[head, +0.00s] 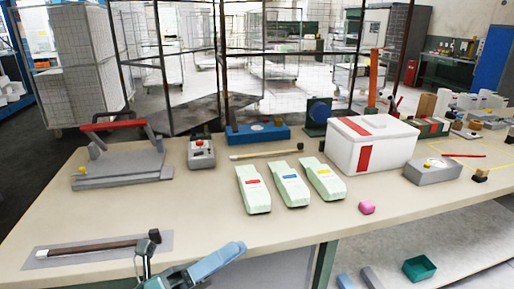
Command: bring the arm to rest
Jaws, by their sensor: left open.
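My left gripper (147,245) is low in the head view, at the front edge of the table (130,212). It is open, and its fingers are small and dark here. It is close to the right end of a dark stick with a white tip (95,247), which lies on a grey mat (48,262). I cannot tell whether the gripper touches the stick. A blue-grey link of my arm shows to the right of the gripper. My right gripper is not in view.
A grey press with a red handle (122,165) stands at the left. Three pale green blocks (291,188) with coloured labels lie mid-table, beside a white box with red stripes (393,150). The table between mat and blocks is clear.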

